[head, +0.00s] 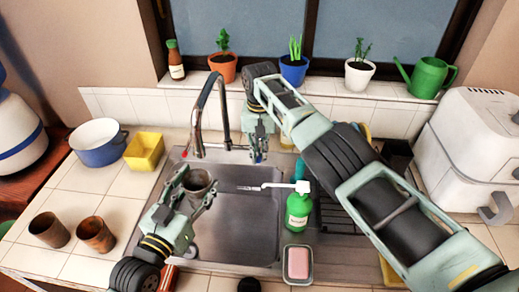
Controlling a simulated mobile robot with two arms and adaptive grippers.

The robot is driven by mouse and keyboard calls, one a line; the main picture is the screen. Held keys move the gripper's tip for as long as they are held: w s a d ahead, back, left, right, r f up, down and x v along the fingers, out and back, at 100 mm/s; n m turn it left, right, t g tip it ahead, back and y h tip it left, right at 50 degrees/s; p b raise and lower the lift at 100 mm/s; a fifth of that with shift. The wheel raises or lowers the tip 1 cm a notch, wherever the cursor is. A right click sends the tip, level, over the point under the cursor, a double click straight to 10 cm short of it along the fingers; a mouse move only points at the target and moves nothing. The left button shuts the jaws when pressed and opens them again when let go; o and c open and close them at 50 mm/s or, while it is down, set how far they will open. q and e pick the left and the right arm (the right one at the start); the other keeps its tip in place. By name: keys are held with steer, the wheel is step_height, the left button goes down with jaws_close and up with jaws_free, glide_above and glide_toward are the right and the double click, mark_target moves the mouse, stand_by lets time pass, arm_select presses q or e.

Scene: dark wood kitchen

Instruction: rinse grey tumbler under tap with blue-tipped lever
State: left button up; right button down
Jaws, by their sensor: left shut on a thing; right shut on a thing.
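The grey tumbler (198,181) is held upright by my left gripper (197,191), whose fingers are shut around it. It is over the left part of the sink basin, just below the mouth of the chrome tap (221,88) in the picture. No water stream can be made out. My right gripper (259,150) reaches across to the right of the tap and is shut at the blue-tipped lever (264,156); its fingers hide most of it. A red tip (184,154) shows on the tap's left side.
The sink (250,229) is open below. A green soap bottle (298,211) and a pink soap dish (298,264) stand at its right and front. Two brown cups (49,230) (95,234), a yellow box (144,151) and a blue-white pot (98,143) stand left. Potted plants line the sill.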

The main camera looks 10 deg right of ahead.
steer(key=shift+d, duration=0.1)
steer(key=d+n, duration=0.1)
steer(key=n, duration=0.1)
steer(key=shift+d+r+n, duration=0.1)
steer(key=shift+d+n, duration=0.2)
steer(key=shift+d, duration=0.05)
steer(key=c, duration=1.8)
jaws_free()
step_height(320, 180, up, 12)
